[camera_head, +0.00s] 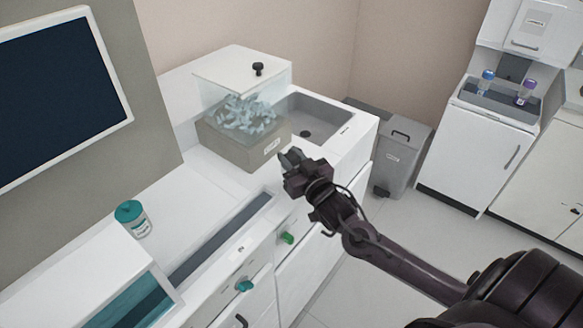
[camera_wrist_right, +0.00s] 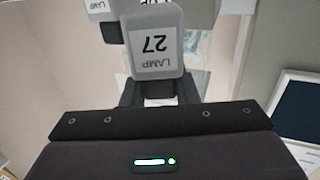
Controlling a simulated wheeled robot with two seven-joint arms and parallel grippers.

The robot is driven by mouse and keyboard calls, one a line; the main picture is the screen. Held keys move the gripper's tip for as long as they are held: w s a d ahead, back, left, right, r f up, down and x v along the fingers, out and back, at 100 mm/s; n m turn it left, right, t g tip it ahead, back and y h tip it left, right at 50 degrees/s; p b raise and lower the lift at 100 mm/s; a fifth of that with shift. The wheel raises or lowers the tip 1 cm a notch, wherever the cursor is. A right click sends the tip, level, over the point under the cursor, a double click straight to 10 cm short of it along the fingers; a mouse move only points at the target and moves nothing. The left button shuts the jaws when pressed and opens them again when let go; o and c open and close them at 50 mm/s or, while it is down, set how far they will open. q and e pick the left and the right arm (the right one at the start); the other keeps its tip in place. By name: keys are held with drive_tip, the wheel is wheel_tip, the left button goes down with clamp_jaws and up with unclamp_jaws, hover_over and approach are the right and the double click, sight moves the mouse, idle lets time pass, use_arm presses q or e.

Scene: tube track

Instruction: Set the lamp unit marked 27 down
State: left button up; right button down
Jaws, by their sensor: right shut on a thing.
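The lamp unit marked 27 (camera_wrist_right: 155,42) is a pale grey block with a white label, upside down in the right wrist view. My right gripper (camera_wrist_right: 160,92) is shut on it, with the dark fingers around its near end. In the head view my right gripper (camera_head: 291,160) is held by the front corner of the tan box, and the lamp unit cannot be made out clearly there. Part of another label reading LAMP (camera_wrist_right: 101,5) shows at the top edge of the wrist view. My left gripper is not in view.
A tan box (camera_head: 229,150) with a clear cover holds pale blue pieces, beside a grey sink (camera_head: 325,112). A teal-capped jar (camera_head: 131,218) stands on the white counter. A grey bin (camera_head: 400,160) and a white cabinet (camera_head: 468,150) with two bottles stand at the right.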

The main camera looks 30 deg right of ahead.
drive_tip(key=shift+f, duration=1.8)
drive_tip(key=shift+f, duration=0.1)
drive_tip(key=c, duration=1.1)
unclamp_jaws()
drive_tip(key=shift+r, duration=0.2)
drive_tip(key=shift+s+b, duration=0.75)
drive_tip(key=shift+s, duration=5.3)
